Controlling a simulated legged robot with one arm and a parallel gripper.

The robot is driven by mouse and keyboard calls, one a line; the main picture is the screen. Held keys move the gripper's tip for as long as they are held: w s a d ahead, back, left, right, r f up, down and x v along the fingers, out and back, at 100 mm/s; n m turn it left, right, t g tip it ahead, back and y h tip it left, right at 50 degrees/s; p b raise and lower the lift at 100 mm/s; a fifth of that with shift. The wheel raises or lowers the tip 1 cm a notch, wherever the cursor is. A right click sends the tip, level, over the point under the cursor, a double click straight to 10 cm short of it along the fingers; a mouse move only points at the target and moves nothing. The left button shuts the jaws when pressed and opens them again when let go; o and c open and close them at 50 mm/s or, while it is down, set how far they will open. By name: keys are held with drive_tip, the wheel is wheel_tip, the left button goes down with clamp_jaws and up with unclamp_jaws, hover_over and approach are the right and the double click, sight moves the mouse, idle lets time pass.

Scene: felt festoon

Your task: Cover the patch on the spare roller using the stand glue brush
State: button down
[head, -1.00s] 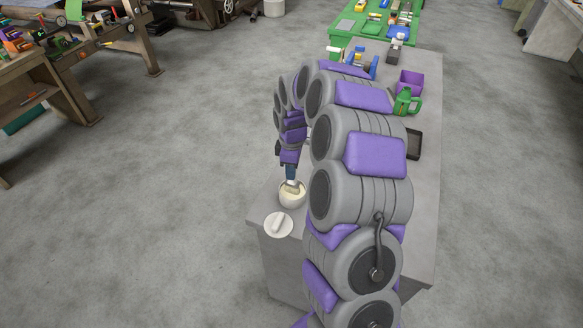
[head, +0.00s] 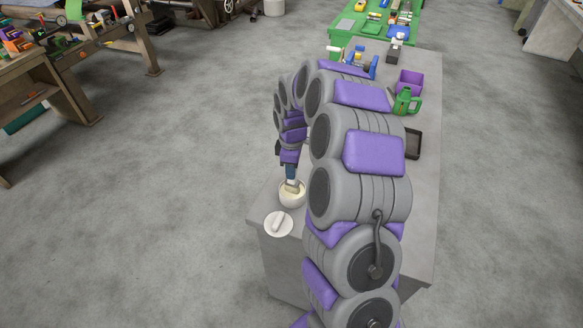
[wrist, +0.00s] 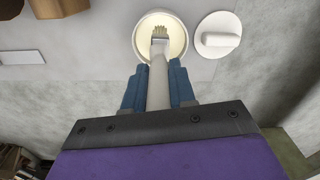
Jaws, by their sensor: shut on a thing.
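My gripper (head: 291,172) is shut on the handle of a glue brush (wrist: 159,62), seen between its blue fingers in the wrist view. The brush points down at a round white glue pot (head: 292,203) with cream glue in it. Its pale bristles are over or in the glue; I cannot tell how deep. The pot also shows in the wrist view (wrist: 138,38). I cannot make out the spare roller or its patch for certain; my arm hides much of the table.
A white disc with a bar-shaped knob (head: 278,224) lies beside the pot on the grey table (head: 425,180). A green can (head: 406,102), a purple bin (head: 410,82), a black tray (head: 414,143) and a blue stand (head: 374,66) are farther back.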

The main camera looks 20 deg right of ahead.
sight(287, 182)
drive_tip(key=shift+r+p, duration=1.8)
drive_tip(key=shift+r, duration=1.7)
drive_tip(key=shift+a, duration=0.1)
drive_tip(key=s+a+m, duration=0.1)
drive_tip(key=a+m, duration=0.9)
drive_tip(key=m, duration=0.1)
drive_tip(key=shift+s+a+f, duration=0.35)
drive_tip(key=shift+a, duration=0.05)
drive_tip(key=shift+d, duration=0.15)
